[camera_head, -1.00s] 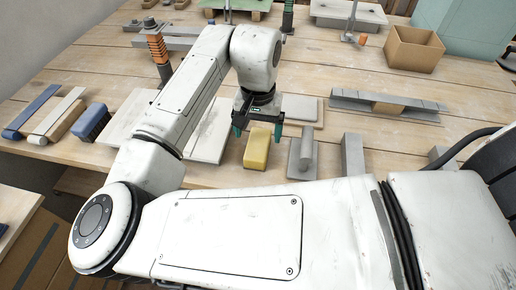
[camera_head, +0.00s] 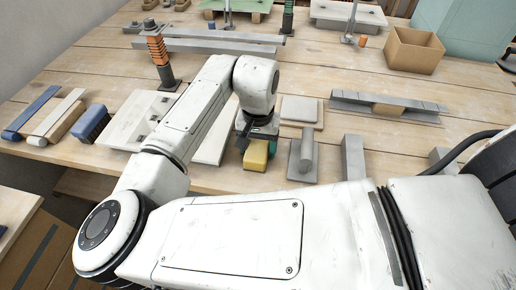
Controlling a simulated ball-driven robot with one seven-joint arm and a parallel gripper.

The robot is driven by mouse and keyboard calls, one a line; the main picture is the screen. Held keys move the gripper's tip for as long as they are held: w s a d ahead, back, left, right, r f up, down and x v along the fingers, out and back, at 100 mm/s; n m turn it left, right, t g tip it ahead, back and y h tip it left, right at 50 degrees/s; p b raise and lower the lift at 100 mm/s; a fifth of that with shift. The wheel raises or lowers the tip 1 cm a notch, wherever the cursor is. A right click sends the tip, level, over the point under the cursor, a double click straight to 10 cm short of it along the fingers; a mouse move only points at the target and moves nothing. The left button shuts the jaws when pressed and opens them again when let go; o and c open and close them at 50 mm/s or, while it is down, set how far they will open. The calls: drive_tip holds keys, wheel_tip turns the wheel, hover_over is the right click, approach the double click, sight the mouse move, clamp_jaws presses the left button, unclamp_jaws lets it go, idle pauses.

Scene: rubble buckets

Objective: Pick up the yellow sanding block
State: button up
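The yellow sanding block (camera_head: 256,158) lies near the front edge of the wooden table, in the middle of the view. My gripper (camera_head: 258,143) is low over it and hides its far upper part. One dark finger shows at the block's left and a green-tipped finger shows at its right. The fingers are apart, with the block at least partly between them. I cannot tell whether they touch or grip it. The block seems to rest on the table.
A grey metal piece with an upright cylinder (camera_head: 302,160) stands close to the block's right. A pale board (camera_head: 212,143) lies to the left, partly behind my arm. A blue brush (camera_head: 91,123) is farther left. A small square slab (camera_head: 300,109) lies behind.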

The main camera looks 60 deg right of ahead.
sight(258, 144)
drive_tip(key=c, duration=0.7)
drive_tip(key=shift+r, duration=0.55)
wheel_tip(258, 144, up, 2)
drive_tip(key=shift+r, duration=0.2)
drive_tip(key=s+r, duration=0.3)
drive_tip(key=s, duration=0.1)
drive_tip(key=s+r+p, duration=0.1)
drive_tip(key=s+r, duration=0.2)
drive_tip(key=s, duration=0.2)
drive_tip(key=s+a+r, duration=0.1)
drive_tip(key=s+r, duration=0.2)
drive_tip(key=s, duration=0.2)
drive_tip(key=shift+r+p, duration=0.3)
drive_tip(key=shift+p, duration=0.05)
